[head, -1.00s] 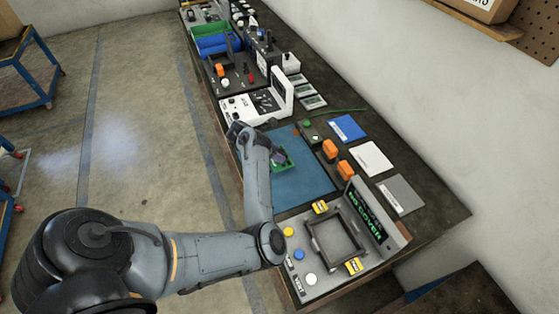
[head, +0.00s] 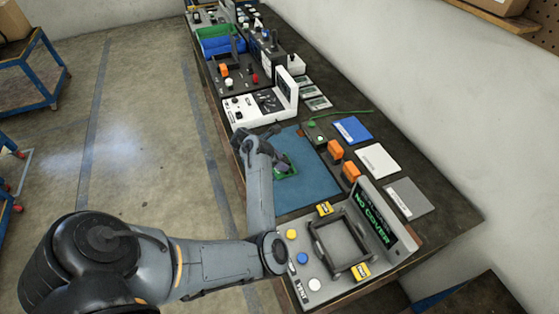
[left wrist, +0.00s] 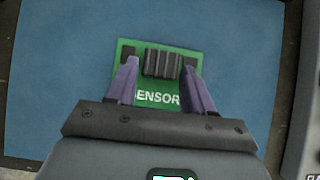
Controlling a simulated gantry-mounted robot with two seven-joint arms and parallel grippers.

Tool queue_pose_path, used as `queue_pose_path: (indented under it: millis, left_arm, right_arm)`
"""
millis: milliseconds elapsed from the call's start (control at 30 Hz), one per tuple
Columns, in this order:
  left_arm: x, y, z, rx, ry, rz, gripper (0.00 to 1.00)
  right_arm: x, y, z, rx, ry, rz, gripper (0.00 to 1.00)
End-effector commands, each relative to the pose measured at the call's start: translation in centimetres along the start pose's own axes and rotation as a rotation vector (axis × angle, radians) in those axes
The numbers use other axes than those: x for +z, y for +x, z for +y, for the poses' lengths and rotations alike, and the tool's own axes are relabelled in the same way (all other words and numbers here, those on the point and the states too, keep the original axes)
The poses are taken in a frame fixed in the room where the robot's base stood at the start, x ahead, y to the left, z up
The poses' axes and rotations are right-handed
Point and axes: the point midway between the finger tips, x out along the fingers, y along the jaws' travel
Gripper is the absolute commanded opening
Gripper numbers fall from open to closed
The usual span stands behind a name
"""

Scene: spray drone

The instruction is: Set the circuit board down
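The green circuit board (head: 288,173) lies on the blue mat (head: 310,188) in the head view. In the left wrist view the board (left wrist: 125,83) is seen from above, with a dark ribbed block (left wrist: 162,64) and white lettering ending in "ENSOR". My left gripper (left wrist: 159,66) has its two purple fingers over the board, one on each side of the block. A gap shows between the left finger and the block; the right finger is close to it. The gripper (head: 280,162) partly hides the board in the head view. My right gripper is in neither view.
A fixture with a dark frame (head: 316,238) and a "NO COVER" screen (head: 374,220) stands nearer. Orange blocks (head: 335,149) and blue, white and grey flat pieces lie right of the mat. A white device (head: 262,106) stands beyond it. The mat's near part is clear.

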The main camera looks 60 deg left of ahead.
Motion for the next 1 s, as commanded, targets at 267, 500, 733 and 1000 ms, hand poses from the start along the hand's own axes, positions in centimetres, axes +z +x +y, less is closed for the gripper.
queue_pose_path:
  millis: [267,500,733,1000]
  left_arm:
    - [0.0,0.0,0.0,0.000,0.000,0.000,0.67]
    - [0.3,-0.7,0.0,0.001,0.000,0.001,0.67]
    - [0.3,-4.2,0.1,0.004,0.001,0.002,0.67]
    - [0.3,-9.0,0.1,0.003,0.001,0.003,0.67]
  right_arm:
    - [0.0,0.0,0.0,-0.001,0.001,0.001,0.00]
    - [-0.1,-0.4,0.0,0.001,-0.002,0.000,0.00]
    - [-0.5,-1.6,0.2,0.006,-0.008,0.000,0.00]
    - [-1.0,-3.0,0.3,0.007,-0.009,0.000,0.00]
